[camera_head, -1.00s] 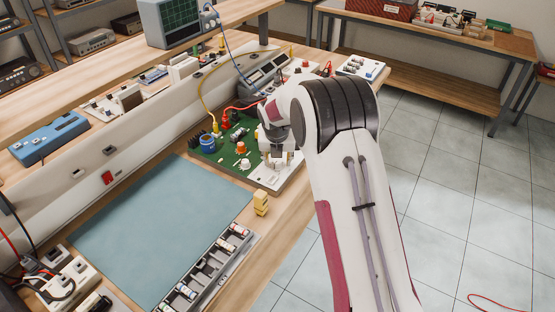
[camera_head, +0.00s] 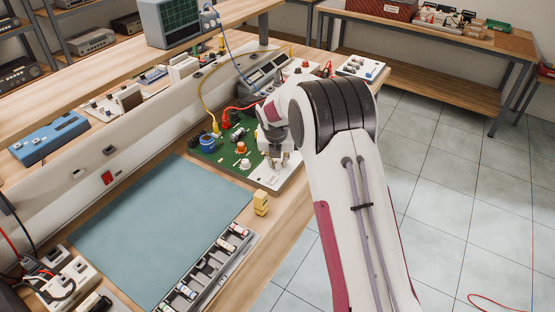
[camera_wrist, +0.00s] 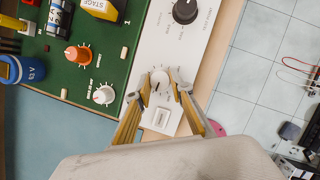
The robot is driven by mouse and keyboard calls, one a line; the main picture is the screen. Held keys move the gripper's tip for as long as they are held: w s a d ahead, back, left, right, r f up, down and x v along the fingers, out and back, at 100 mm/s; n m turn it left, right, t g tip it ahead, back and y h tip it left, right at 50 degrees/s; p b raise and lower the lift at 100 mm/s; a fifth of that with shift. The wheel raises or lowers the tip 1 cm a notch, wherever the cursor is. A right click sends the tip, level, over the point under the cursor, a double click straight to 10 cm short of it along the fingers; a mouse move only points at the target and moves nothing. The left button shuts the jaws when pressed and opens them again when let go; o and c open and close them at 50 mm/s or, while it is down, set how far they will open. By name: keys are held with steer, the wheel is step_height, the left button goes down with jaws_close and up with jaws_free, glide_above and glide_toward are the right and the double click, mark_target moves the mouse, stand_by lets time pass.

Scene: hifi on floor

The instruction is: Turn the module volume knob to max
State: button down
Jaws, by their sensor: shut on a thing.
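The module is a green circuit board (camera_head: 214,157) with a white panel (camera_wrist: 196,48) along its right side. My gripper (camera_wrist: 163,82) points down at this panel, also seen in the head view (camera_head: 278,163). Its two fingers are shut on a small white knob (camera_wrist: 160,79) with dial marks around it. The fingers hide part of the knob's sides, and its label is too small to read. A larger black knob (camera_wrist: 184,11) stands farther up the same panel. A white square switch (camera_wrist: 161,118) sits between the fingers, nearer the wrist.
The green board carries an orange knob (camera_wrist: 77,55), another white knob (camera_wrist: 104,95) and a blue capacitor (camera_wrist: 22,69). A blue mat (camera_head: 160,225), yellow blocks (camera_head: 261,203) and a parts tray (camera_head: 205,272) lie nearer.

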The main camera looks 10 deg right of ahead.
steer(key=shift+a+m+g+h, duration=0.15)
steer(key=shift+m+h, duration=0.3)
steer(key=shift+m, duration=0.75)
steer(key=shift+m+g+h, duration=0.25)
steer(key=shift+m+h, duration=0.2)
steer(key=shift+m, duration=0.75)
steer(key=shift+w+f+m+g+h, duration=0.1)
steer(key=shift+m+g+h, duration=0.4)
steer(key=shift+m, duration=1.4)
steer(key=c, duration=1.8)
jaws_free()
steer(key=shift+a+r, duration=0.1)
steer(key=shift+r, duration=0.1)
steer(key=shift+s+a+r, duration=0.15)
steer(key=shift+s+r, duration=0.05)
steer(key=shift+r, duration=0.25)
steer(key=s+a, duration=0.2)
steer(key=a, duration=0.1)
steer(key=s+a, duration=0.1)
steer(key=a, duration=0.3)
steer(key=s+a, duration=0.2)
steer(key=a, duration=0.1)
steer(key=shift+s+a+f, duration=0.1)
steer(key=shift+s+a, duration=0.2)
